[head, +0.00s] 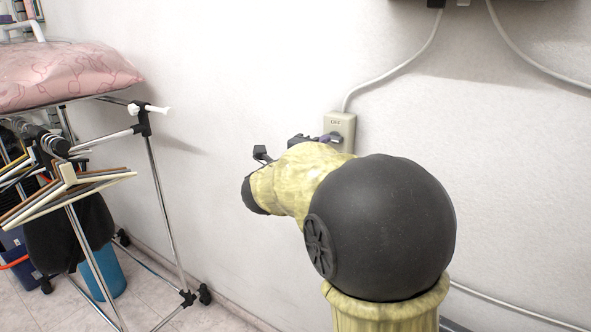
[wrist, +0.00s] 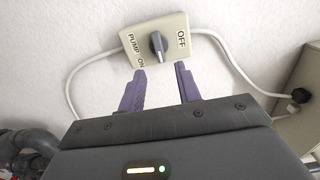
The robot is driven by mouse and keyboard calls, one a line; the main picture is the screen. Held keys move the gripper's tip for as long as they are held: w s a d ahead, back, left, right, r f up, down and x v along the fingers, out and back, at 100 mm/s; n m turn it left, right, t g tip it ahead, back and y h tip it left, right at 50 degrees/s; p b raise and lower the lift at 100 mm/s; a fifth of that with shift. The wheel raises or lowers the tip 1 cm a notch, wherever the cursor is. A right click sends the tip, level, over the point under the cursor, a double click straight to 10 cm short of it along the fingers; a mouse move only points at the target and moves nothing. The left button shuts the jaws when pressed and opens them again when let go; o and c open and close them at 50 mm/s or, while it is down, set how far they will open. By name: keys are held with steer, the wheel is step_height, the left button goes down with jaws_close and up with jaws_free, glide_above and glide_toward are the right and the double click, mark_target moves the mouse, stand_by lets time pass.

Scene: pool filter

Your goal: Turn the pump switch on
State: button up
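The pump switch is a beige wall box (head: 341,124) behind my arm in the head view. In the wrist view the switch box (wrist: 140,36) carries the words PUMP, ON and OFF, with a dark grey rotary knob (wrist: 157,46) in its middle. ON is on the left and OFF on the right. My gripper (wrist: 160,74) has its two purple fingers apart, one on each side below the knob, with nothing between them. Whether the fingertips touch the box cannot be told. In the head view my arm hides most of the gripper (head: 329,138).
Grey cables (head: 402,66) run along the wall from the switch. A chrome rack (head: 163,200) with a pink cushion (head: 62,75) stands on the left. In the wrist view, dark pipes (wrist: 30,145) lie at lower left and a beige box (wrist: 300,95) at right.

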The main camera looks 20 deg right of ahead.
steer(key=v, duration=1.1)
steer(key=shift+s+a, duration=0.2)
steer(key=shift+a, duration=0.05)
